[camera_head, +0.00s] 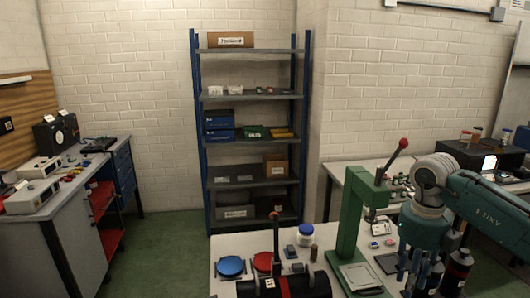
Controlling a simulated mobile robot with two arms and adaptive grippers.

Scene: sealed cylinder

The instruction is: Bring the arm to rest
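My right arm (487,203) comes in from the right edge, bent at a pale wrist joint. My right gripper (414,280) hangs fingers down over the right part of the near table, just right of the green press (350,220). Its fingers look spread apart, and I see nothing held between them. My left arm and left gripper are not in view. A black cylinder with a red band (297,285) lies at the front edge of the table, partly cut off by the frame.
Dark bottles (456,270) stand close right of my gripper. A shelf rack (250,150) stands behind; green floor (160,250) lies open at left.

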